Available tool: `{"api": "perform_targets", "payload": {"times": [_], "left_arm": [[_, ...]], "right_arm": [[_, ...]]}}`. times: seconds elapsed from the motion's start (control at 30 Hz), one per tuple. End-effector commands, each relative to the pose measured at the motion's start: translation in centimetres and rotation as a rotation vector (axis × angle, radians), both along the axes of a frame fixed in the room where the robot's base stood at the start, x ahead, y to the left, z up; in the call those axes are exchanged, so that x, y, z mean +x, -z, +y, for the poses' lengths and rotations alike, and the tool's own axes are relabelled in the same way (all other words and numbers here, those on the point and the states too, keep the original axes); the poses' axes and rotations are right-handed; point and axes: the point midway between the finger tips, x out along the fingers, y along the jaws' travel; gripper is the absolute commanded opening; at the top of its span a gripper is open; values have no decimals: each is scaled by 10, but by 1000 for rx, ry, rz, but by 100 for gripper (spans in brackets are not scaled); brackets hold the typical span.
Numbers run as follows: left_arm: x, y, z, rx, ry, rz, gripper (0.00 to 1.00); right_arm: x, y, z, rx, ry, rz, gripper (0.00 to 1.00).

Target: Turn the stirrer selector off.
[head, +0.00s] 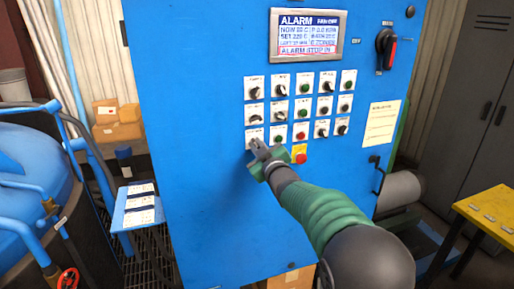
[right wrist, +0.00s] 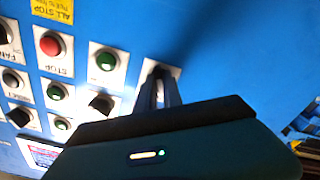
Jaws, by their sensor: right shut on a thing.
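The blue control panel (head: 200,130) fills the middle of the head view and carries rows of selectors and buttons on white plates. My right gripper (head: 257,147) is at the leftmost selector (head: 252,133) of the bottom row, with its fingers shut on that selector's knob. In the right wrist view the fingers (right wrist: 159,90) reach onto the same white plate (right wrist: 174,72) and cover most of the knob. The knob's angle is hidden, and the plate's lettering is too small to read, so I cannot tell whether it names the stirrer. My left gripper is out of view.
A green button (right wrist: 105,61) and a red stop button (right wrist: 49,44) sit beside the held selector. A yellow all-stop plate (head: 299,149) is to its right. The display (head: 307,33) shows an alarm. A red-and-black rotary switch (head: 386,45) is at upper right.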

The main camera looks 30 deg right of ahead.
Motion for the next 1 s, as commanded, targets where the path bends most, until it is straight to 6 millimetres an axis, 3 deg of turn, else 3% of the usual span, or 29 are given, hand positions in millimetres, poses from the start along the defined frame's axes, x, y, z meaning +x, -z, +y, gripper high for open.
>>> {"api": "perform_targets", "payload": {"times": [0.07,0.1,0.23,0.6,0.77,1.0], "left_arm": [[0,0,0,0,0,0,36],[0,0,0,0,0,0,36],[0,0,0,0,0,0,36],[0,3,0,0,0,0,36],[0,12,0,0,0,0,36],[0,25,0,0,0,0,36]], "right_arm": [[0,6,0,1,0,13,0],[0,6,0,1,0,13,16],[0,5,0,1,0,9,33],[-6,2,1,1,1,3,33],[-37,3,9,1,1,1,33],[-107,4,26,1,1,1,33]]}}
